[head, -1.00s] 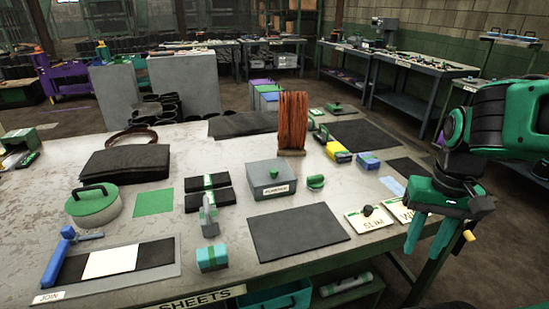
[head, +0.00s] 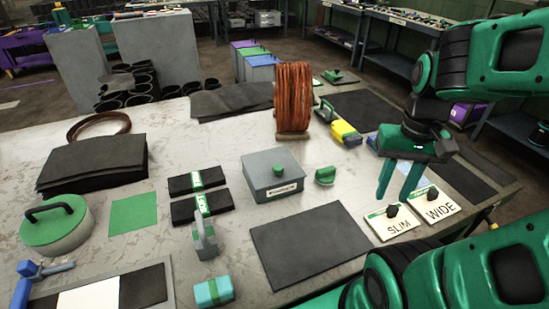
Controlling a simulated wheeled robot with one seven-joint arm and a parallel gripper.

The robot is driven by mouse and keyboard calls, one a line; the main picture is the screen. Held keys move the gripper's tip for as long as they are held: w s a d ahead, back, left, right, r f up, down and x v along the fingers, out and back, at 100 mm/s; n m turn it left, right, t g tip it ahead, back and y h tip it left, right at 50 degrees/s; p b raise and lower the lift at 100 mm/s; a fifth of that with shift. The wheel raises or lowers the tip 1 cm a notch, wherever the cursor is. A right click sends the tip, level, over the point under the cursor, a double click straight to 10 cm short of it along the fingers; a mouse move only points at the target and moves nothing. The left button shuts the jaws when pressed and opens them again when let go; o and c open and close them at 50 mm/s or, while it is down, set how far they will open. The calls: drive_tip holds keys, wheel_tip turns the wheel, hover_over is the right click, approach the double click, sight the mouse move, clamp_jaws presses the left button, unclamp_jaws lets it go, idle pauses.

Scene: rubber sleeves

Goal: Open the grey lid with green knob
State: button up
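The grey lid with green knob (head: 276,171) sits flat on a grey square box (head: 272,192) with a white label on its front, in the middle of the table. The lid looks closed. My gripper (head: 393,194) hangs to the right of the box, above the SLIM and WIDE cards. Its two green fingers point down with a gap between them, and nothing shows between them.
A copper coil (head: 294,98) stands just behind the box. A small green-topped piece (head: 325,176) lies right of it. A dark mat (head: 310,242) lies in front. Black strips (head: 198,181) and a grey handled tool (head: 204,238) are at its left.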

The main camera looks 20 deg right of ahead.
drive_tip(key=shift+o, duration=1.2)
drive_tip(key=shift+r, duration=0.1)
wheel_tip(320, 180, up, 4)
drive_tip(key=n, duration=1.5)
hover_over(277, 166)
wheel_tip(277, 166, down, 10)
drive_tip(key=shift+s+r, duration=0.1)
drive_tip(key=shift+r, duration=0.15)
clamp_jaws()
